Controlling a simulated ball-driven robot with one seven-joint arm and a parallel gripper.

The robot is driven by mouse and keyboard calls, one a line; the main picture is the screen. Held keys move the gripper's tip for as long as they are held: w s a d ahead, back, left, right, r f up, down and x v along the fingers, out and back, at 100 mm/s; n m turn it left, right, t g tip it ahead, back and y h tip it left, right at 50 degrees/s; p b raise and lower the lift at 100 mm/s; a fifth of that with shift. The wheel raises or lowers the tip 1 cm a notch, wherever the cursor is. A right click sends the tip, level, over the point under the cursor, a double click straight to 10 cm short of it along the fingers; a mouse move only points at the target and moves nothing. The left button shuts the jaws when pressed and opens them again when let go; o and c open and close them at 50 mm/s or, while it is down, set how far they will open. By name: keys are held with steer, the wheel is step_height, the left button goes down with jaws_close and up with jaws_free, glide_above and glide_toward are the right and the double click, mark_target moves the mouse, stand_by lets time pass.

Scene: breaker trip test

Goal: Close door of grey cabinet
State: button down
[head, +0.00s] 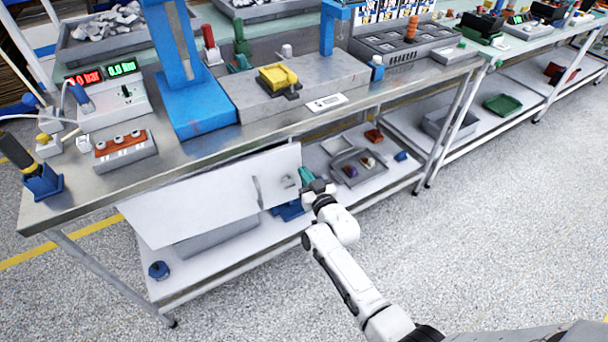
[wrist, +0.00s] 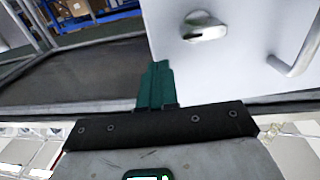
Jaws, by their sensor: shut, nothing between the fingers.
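The grey cabinet's pale door (head: 205,200) shows under the workbench, standing out at an angle. It has a bar handle (head: 257,192) and a small latch near its right edge. The wrist view shows the door (wrist: 240,65) close up, with the metal latch (wrist: 205,27) and bar handle (wrist: 298,55). My gripper (head: 306,176) is at the door's right edge, beside the latch. Its green fingers (wrist: 155,85) are together and empty, next to the door's edge; I cannot tell whether they touch it. The cabinet body is mostly hidden behind the door.
The steel workbench (head: 290,128) overhangs the door. A lower shelf (head: 190,285) holds a grey tray (head: 358,172) with small parts, right of my gripper. A blue item (head: 289,210) lies close below my gripper. The speckled floor (head: 480,240) in front is clear.

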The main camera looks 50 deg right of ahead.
steer(key=shift+w+d, duration=0.2)
steer(key=shift+w, duration=0.25)
